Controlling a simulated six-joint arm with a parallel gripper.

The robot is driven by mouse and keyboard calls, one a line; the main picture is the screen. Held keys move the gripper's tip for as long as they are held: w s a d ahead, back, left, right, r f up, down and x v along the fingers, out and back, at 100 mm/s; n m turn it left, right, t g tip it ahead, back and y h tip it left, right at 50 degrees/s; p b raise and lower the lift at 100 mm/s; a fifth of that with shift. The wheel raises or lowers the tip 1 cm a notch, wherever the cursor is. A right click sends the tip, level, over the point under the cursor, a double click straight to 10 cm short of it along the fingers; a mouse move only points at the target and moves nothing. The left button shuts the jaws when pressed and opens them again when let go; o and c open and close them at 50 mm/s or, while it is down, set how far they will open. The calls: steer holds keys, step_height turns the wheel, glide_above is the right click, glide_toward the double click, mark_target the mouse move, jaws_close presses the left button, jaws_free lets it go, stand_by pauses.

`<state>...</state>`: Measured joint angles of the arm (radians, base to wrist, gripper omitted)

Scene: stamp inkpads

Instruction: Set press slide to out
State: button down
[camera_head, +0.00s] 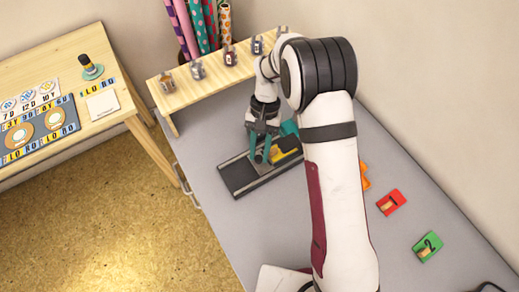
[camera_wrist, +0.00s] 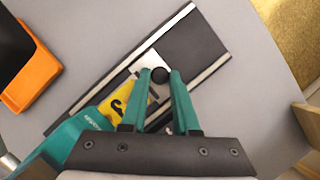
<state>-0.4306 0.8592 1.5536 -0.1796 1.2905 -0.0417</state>
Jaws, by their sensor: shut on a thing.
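The press (camera_head: 240,178) lies on the grey table as a long dark base with two pale rails, also in the wrist view (camera_wrist: 195,42). A teal body (camera_wrist: 75,140) stands at one end. On the rails lies the slide, a pale plate (camera_wrist: 146,62) with a round black knob (camera_wrist: 160,75) and a yellow numbered piece (camera_wrist: 126,101) beside it, close to the teal body. The dark track on the far side of the knob is bare. My gripper (camera_head: 262,158) has its teal fingers on either side of the knob, shut on it.
An orange inkpad (camera_wrist: 38,68) lies beside the press. Red (camera_head: 391,202) and green (camera_head: 428,246) inkpads lie to the right. A wooden shelf (camera_head: 205,88) with several small jars runs along the back. A wooden table (camera_head: 100,50) stands left, past a gap.

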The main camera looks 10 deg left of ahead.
steer(key=shift+a, duration=0.1)
stand_by(0.3)
steer(key=s+a, duration=0.6)
steer(key=shift+s+a, duration=0.15)
steer(key=c, duration=0.7)
jaws_free()
steer(key=shift+o, duration=0.2)
steer(key=v, duration=1.6)
steer(key=shift+f, duration=0.1)
